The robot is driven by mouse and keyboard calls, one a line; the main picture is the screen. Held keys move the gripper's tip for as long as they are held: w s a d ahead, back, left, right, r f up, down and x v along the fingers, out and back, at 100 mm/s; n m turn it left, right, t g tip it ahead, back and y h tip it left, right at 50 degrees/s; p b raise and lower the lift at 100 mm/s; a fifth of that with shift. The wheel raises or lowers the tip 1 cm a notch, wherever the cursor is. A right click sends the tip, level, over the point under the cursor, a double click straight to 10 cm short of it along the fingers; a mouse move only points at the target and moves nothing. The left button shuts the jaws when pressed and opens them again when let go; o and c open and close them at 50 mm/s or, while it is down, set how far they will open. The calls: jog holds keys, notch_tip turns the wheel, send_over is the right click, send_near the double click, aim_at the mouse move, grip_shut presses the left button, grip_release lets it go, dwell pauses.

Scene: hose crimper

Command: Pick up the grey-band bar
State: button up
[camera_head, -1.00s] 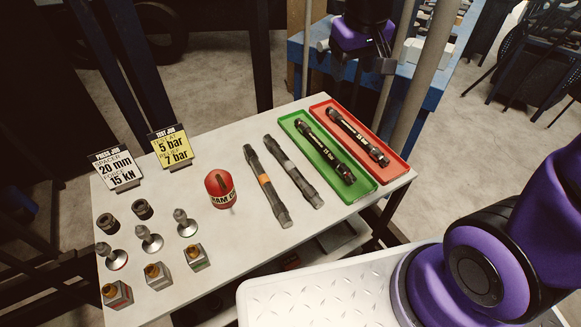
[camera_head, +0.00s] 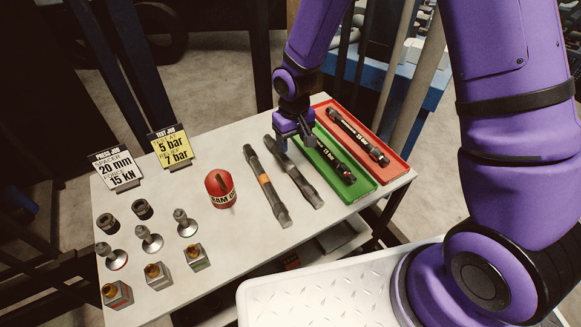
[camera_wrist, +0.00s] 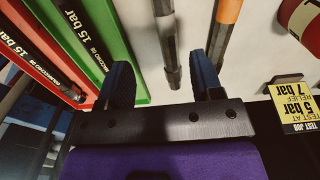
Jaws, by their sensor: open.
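The grey-band bar (camera_head: 304,186) is a dark rod lying on the white table, between the orange-band bar (camera_head: 265,182) and the green tray. My gripper (camera_head: 294,138) is open over its far end and partly hides that end in the head view. In the wrist view the grey-band bar (camera_wrist: 168,45) runs down from the top edge, and its end lies between my two open fingers (camera_wrist: 163,80), with space on both sides. I cannot tell the exact height of the fingers above the bar. The orange-band bar (camera_wrist: 226,30) is to the right there, outside the fingers.
The green tray (camera_head: 364,187) and the red tray (camera_head: 400,172), each with a hose, are close on the right. A red cylinder (camera_head: 219,186) stands left of the bars. Two signs (camera_head: 171,148) stand at the back left. Several small fittings (camera_head: 150,238) fill the left front.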

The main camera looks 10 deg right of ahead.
send_over(290, 164)
jog(key=f, duration=0.4)
jog(key=shift+d+f, duration=0.3)
jog(key=shift+d, duration=0.1)
jog(key=f, duration=0.3)
jog(key=shift+a+f, duration=0.35)
jog(key=shift+a, duration=0.05)
jog(key=shift+f, duration=0.75)
grip_shut()
